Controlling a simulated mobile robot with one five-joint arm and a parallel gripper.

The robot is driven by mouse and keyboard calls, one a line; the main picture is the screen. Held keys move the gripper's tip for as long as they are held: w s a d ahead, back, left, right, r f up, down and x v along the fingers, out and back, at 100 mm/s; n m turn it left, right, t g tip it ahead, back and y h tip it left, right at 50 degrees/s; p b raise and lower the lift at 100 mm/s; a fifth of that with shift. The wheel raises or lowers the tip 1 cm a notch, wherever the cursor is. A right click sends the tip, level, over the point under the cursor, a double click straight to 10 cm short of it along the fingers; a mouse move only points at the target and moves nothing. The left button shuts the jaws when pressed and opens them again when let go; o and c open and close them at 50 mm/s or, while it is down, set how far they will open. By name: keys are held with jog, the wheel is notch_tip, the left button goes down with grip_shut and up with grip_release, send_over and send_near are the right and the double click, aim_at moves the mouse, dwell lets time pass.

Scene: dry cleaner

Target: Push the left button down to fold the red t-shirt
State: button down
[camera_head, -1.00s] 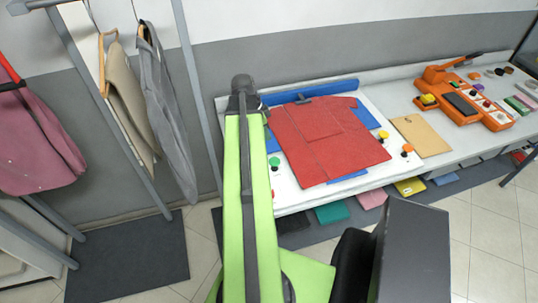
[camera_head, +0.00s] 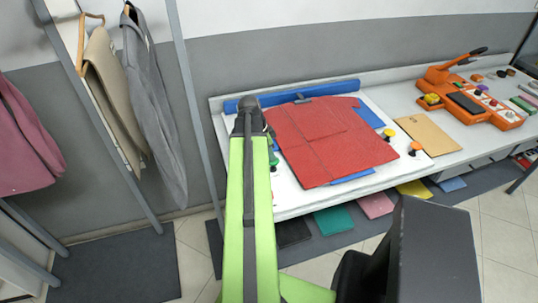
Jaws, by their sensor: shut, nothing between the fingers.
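The red t-shirt (camera_head: 318,140) lies spread on a blue folding board on the white counter, with blue showing at its edges. A green button (camera_head: 273,160) is on the left of the board, partly hidden behind my arm. A yellow button (camera_head: 389,133) and an orange button (camera_head: 414,148) are to the right of the shirt. My gripper (camera_head: 250,110) is the dark end of my green arm, at the board's upper left, close to the shirt's left edge. It is shut and empty. Its fingertips are hard to make out, and I cannot tell whether it touches anything.
An orange machine (camera_head: 470,103) and a tan folded piece (camera_head: 428,134) are to the right on the counter. A blue bar (camera_head: 330,90) runs along the board's back. A clothes rack with hanging jackets (camera_head: 155,110) stands left. Colored folded cloths (camera_head: 333,220) lie below the counter.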

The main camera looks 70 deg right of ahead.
aim_at(271, 163)
jog(key=shift+r, duration=0.1)
notch_tip(271, 163, down, 5)
jog(key=b, duration=0.5)
jog(key=shift+a+r, duration=0.2)
jog(key=shift+a+f, duration=0.1)
dwell(0.8)
